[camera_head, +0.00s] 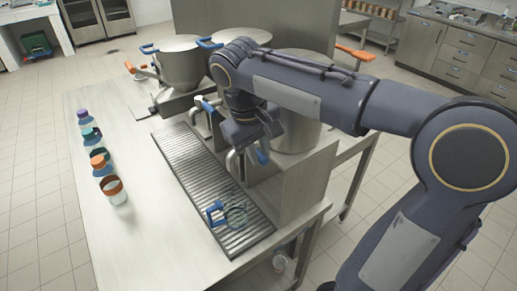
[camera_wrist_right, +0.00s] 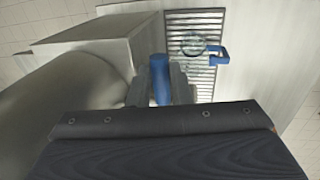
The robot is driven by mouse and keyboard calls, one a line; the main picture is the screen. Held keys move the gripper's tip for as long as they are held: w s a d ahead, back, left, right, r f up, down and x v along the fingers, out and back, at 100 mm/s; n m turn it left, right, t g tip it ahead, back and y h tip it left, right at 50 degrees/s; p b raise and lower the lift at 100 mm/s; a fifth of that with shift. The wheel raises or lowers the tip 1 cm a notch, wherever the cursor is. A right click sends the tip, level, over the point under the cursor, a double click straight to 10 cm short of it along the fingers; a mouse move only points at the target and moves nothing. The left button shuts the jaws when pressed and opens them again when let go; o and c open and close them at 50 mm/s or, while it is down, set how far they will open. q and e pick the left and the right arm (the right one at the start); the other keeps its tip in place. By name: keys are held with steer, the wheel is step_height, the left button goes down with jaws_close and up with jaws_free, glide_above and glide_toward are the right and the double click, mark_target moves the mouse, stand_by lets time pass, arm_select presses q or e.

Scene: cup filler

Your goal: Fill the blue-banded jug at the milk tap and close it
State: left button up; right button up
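The clear jug with a blue handle (camera_head: 236,214) stands on the front end of the slatted drip tray (camera_head: 181,154). It also shows in the right wrist view (camera_wrist_right: 194,43); I cannot tell how full it is. The nearest tap has a blue lever (camera_head: 262,156) and a metal spout (camera_head: 233,163). My right gripper (camera_head: 254,144) is at this lever. In the right wrist view the blue lever (camera_wrist_right: 160,78) lies between both fingers, which appear closed against it. No label shows which tap is milk. My left gripper is not in view.
Several bottles (camera_head: 112,190) stand in a row on the left of the metal counter (camera_head: 155,235). Large steel pots (camera_head: 180,66) stand behind the tray, with another blue-levered tap (camera_head: 208,106) farther back. The counter between bottles and tray is clear.

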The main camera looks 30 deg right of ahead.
jaws_close()
steer(key=shift+w+a+m+g+p, duration=0.15)
steer(key=shift+a+m+g+p, duration=0.15)
steer(key=shift+a+m+p, duration=0.8)
steer(key=shift+a+m+b, duration=0.1)
steer(key=shift+m+b, duration=0.2)
steer(key=shift+m, duration=0.3)
steer(key=shift+w+a+m+g+p, duration=0.2)
steer(key=shift+a+m+p, duration=0.3)
steer(key=shift+m, duration=0.35)
steer(key=shift+w+a+m+g+p, duration=0.1)
steer(key=shift+w+a+m+p, duration=0.25)
steer(key=shift+a+m, duration=0.35)
steer(key=shift+d, duration=0.2)
steer(key=shift+a+r+m, duration=0.1)
steer(key=shift+m, duration=0.15)
